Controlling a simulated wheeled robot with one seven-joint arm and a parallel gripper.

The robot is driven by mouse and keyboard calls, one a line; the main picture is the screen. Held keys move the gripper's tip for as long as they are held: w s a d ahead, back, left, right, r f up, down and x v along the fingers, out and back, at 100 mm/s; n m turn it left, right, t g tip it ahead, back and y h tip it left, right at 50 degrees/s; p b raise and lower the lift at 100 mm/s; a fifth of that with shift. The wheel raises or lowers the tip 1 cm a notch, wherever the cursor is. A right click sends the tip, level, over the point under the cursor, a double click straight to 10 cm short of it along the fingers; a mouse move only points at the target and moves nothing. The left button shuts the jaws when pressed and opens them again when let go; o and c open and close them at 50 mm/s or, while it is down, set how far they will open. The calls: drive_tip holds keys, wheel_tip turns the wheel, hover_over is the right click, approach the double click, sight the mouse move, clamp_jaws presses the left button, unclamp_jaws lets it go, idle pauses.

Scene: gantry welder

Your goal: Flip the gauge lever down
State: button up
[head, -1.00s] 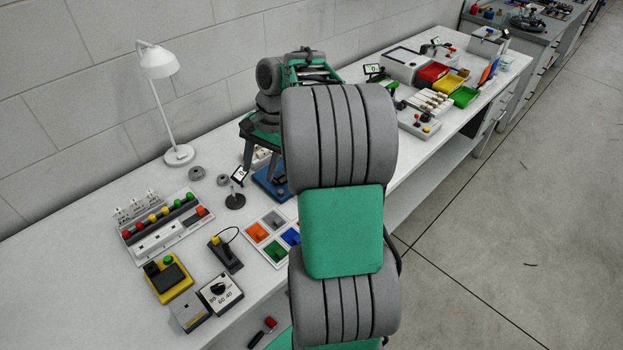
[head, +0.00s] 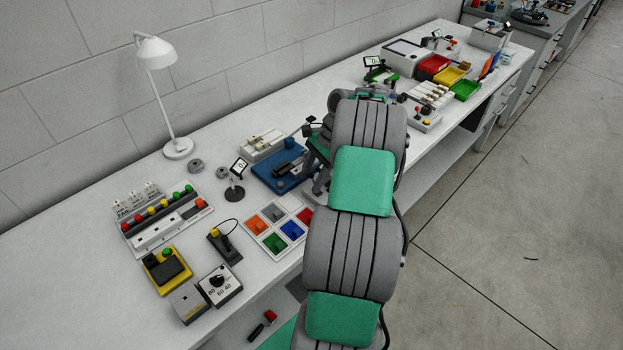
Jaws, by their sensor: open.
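A small gauge (head: 239,166) with a tilted white display reading 0 stands on a round dark base on the bench, left of my arm. A similar display (head: 372,62) stands farther back along the bench, on a green part. I cannot make out which of these bears the gauge lever, or how that lever stands. My gripper (head: 318,170) is open, just right of a blue fixture (head: 272,178) with a black block on it. The arm hides part of the gripper, and no held object shows. I cannot tell whether it touches the fixture.
A white lamp (head: 157,52) stands at the left back by the wall. A button panel (head: 162,220), a yellow box (head: 167,270), a dial box (head: 219,285) and a tray of coloured squares (head: 276,228) lie in front. Red, yellow and green bins (head: 465,90) stand farther back.

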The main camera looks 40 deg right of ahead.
drive_tip(key=shift+c, duration=0.5)
clamp_jaws()
drive_tip(key=shift+s+r, duration=0.1)
drive_tip(key=shift+r, duration=0.05)
drive_tip(key=shift+s+r+t+p, duration=0.2)
drive_tip(key=shift+s+t+p, duration=0.2)
drive_tip(key=shift+t, duration=0.5)
drive_tip(key=t, duration=0.1)
drive_tip(key=s+n+t, duration=0.1)
drive_tip(key=t, duration=0.1)
drive_tip(key=shift+s+d+p, duration=0.1)
drive_tip(key=shift+s+p, duration=0.15)
drive_tip(key=shift+p, duration=0.15)
drive_tip(key=t, duration=0.1)
drive_tip(key=s+t, duration=0.1)
drive_tip(key=t+b, duration=0.1)
drive_tip(key=shift+s+f+n+t+y, duration=0.25)
drive_tip(key=shift+f+n+t+y, duration=0.05)
drive_tip(key=shift+n+y, duration=0.1)
drive_tip(key=shift+s+f+n+t+b, duration=0.1)
drive_tip(key=shift+s+n+t+b, duration=0.15)
drive_tip(key=shift+t+b, duration=0.4)
drive_tip(key=shift+s+f+n+t+b, duration=0.15)
drive_tip(key=shift+s+t+b, duration=0.1)
drive_tip(key=shift+t+b, duration=0.4)
drive_tip(key=shift+r, duration=0.15)
drive_tip(key=shift+d, duration=0.1)
